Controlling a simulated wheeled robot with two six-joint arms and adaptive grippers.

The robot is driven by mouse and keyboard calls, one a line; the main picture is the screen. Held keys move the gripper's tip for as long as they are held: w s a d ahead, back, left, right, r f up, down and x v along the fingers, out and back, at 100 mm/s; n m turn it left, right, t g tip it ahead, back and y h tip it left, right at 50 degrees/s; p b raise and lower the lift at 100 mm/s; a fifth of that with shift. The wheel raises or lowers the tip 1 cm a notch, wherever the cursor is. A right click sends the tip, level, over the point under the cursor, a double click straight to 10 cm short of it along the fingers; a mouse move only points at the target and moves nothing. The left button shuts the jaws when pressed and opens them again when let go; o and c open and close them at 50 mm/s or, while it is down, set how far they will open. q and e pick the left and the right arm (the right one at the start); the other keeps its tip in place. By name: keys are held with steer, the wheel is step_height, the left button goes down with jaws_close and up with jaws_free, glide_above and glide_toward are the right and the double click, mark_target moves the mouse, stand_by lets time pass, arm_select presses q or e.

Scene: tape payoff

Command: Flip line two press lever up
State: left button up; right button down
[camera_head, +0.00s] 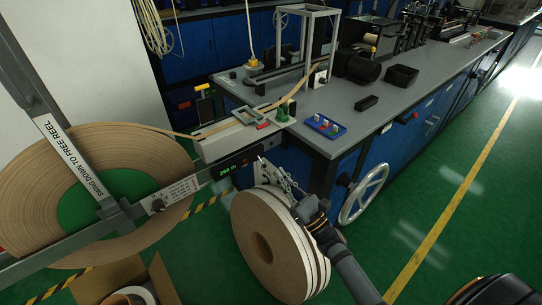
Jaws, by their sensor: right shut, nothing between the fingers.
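My right arm comes in from the bottom, and my right gripper (264,164) is shut and empty. It is in front of the bench's near end, just below the green-lit readout (228,170) and above the tan tape rolls (262,245). No lever is clearly marked as the line two press lever. Small candidates are a yellow-topped part (202,88) left of the bench and a red piece (263,125) by the tape guide (225,138). I cannot tell which one it is, or its position. My left gripper is out of view.
A large tape reel (150,150) with a swing-down arm (72,155) fills the left. The grey bench (345,100) holds a blue tray (325,126) and black bins (401,76). A white handwheel (364,194) juts from its side. Green floor is free at right.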

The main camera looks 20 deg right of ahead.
mark_target(260, 124)
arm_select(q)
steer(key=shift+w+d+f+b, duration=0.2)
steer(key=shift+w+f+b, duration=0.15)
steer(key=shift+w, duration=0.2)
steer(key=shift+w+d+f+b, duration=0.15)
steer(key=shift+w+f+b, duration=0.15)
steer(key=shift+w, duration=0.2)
arm_select(e)
steer(key=shift+s+d+f+m+t+h, duration=0.2)
steer(key=shift+s+d+f+t+h, duration=0.1)
steer(key=shift+d+t, duration=0.15)
steer(key=shift+s+d+f+m+t+h, duration=0.2)
steer(key=shift+d+f+t+h, duration=0.1)
steer(key=shift+d+t, duration=0.1)
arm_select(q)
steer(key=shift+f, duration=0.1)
